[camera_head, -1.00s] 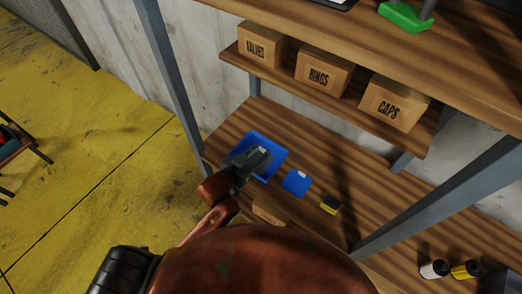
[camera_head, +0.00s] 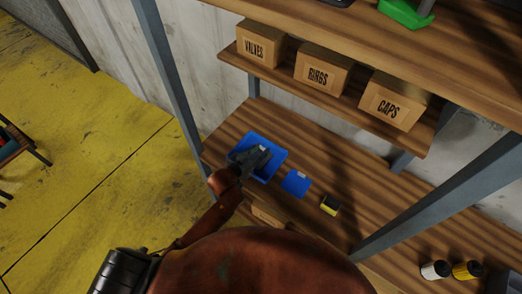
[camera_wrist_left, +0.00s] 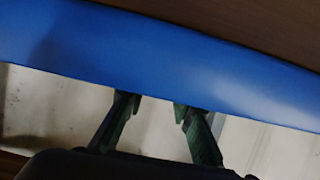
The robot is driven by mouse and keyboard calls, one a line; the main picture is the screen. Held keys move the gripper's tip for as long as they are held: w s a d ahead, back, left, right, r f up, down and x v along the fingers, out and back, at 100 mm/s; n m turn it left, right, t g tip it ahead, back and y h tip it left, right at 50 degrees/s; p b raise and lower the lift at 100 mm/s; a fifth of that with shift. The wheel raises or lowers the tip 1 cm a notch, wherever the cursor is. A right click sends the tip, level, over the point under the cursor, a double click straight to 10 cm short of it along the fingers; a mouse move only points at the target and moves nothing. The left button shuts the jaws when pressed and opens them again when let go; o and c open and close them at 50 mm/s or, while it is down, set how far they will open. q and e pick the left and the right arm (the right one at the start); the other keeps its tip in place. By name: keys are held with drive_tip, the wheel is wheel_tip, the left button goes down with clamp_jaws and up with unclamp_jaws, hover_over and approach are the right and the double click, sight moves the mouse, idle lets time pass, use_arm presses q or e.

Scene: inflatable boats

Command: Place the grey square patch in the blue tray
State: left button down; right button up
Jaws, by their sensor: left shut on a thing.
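The blue tray (camera_head: 274,164) lies on the lower wooden shelf, near its left end. My left gripper (camera_head: 246,161) is over the tray and hides part of its inside. It is shut on a dark grey piece with a small white mark, which looks like the grey square patch (camera_head: 260,156). I cannot tell whether the patch touches the tray's bottom. In the left wrist view the gripper's fingers (camera_wrist_left: 155,106) stand a little apart below a broad blue band, likely the tray (camera_wrist_left: 160,58); the patch is not clear there. My right gripper is not in view.
A blue square patch (camera_head: 296,183) lies right of the tray, and a yellow and black block (camera_head: 330,204) lies further right. Boxes marked VALVES (camera_head: 259,46), RINGS (camera_head: 321,75) and CAPS (camera_head: 390,105) stand on the shelf above. A grey post (camera_head: 174,80) rises left of the tray.

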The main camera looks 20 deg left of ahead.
use_arm(q)
drive_tip(key=c, duration=1.7)
unclamp_jaws()
drive_tip(key=shift+o, duration=0.2)
drive_tip(key=v, duration=1.2)
drive_tip(key=shift+r, duration=0.1)
